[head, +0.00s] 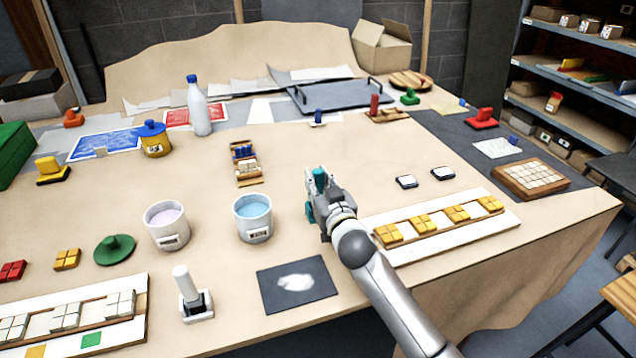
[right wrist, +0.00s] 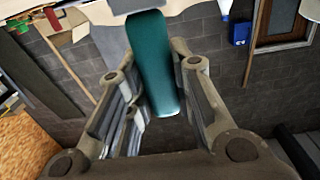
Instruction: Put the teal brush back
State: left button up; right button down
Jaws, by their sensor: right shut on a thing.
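My right gripper (head: 322,196) is over the middle of the table and shut on the teal brush (head: 318,178). In the right wrist view the brush's smooth teal handle (right wrist: 152,65) lies between the two fingers (right wrist: 155,90). Its upper end there meets a grey block at the picture's edge. In the head view the gripper hides part of the brush, and I cannot tell how far it is above the table. My left gripper is not in view.
A blue-filled bucket (head: 253,230) stands close left of the gripper, with a pale-filled bucket (head: 168,236) beyond. A dark mat (head: 270,295) lies in front. A panel of yellow tiles (head: 480,222) lies to the right. A small wooden rack (head: 246,173) stands behind left.

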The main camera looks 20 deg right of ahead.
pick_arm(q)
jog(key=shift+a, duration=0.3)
pick_arm(e)
jog(key=shift+f, duration=0.35)
jog(key=shift+f, duration=0.15)
jog(key=c, duration=1.3)
grip_release()
jog(key=shift+r, duration=0.2)
jog(key=shift+s+f, duration=0.1)
jog(key=shift+s, duration=0.15)
pick_arm(q)
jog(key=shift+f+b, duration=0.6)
jog(key=shift+b, duration=0.1)
pick_arm(e)
jog(key=s, duration=1.1)
jog(key=shift+s+d, duration=0.2)
jog(key=shift+s, duration=0.1)
